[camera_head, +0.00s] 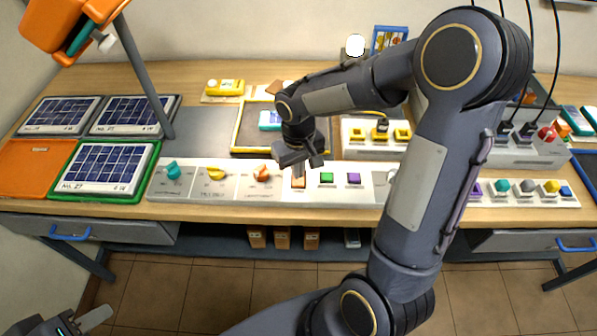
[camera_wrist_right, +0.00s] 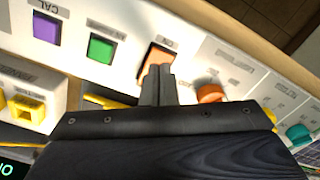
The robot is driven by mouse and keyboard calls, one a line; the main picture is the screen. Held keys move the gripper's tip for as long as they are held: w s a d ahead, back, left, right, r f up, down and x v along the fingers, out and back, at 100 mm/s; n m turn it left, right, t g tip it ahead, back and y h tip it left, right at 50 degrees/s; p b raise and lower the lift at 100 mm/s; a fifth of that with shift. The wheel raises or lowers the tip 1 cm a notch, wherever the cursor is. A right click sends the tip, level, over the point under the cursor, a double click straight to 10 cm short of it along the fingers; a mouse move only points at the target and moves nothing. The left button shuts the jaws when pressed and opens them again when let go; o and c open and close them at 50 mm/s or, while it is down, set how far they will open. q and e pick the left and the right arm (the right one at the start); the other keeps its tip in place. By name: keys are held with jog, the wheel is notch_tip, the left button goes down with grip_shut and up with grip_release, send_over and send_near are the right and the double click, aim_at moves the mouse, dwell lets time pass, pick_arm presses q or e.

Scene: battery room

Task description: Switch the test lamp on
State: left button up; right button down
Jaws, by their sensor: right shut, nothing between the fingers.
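An orange rocker switch (camera_head: 298,182) sits on the long white control panel (camera_head: 230,190). In the right wrist view the orange switch (camera_wrist_right: 152,63) has a label that looks like "ON" beside it. My right gripper (camera_head: 305,167) is over the panel just behind this switch. In the wrist view its shut, empty fingertips (camera_wrist_right: 158,72) overlap the lower part of the switch; I cannot tell whether they touch it. A round white bulb (camera_head: 355,45) at the back may be the test lamp. My left gripper (camera_head: 88,322) shows only partly at the bottom left.
Green (camera_head: 326,178) and purple (camera_head: 354,179) buttons lie right of the switch. An orange knob (camera_head: 262,173), a yellow knob (camera_head: 216,173) and a teal knob (camera_head: 173,170) lie left. A yellow-socket block (camera_head: 370,150) stands behind. Solar panels (camera_head: 103,168) fill the left end.

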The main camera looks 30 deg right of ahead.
aim_at(299, 182)
notch_tip(299, 182, up, 5)
jog(key=p, duration=0.3)
dwell(0.6)
jog(key=s+a+r+t+y, duration=0.2)
jog(key=s+r, duration=0.3)
jog(key=s, duration=0.3)
jog(key=s+a+r+m+t+y, duration=0.1)
jog(key=s+a+r+t, duration=0.1)
jog(key=s+r, duration=0.3)
jog(key=s+t, duration=0.1)
jog(key=s, duration=0.3)
jog(key=shift+t+y, duration=0.3)
jog(key=shift+y, duration=0.1)
jog(key=shift+a, duration=0.1)
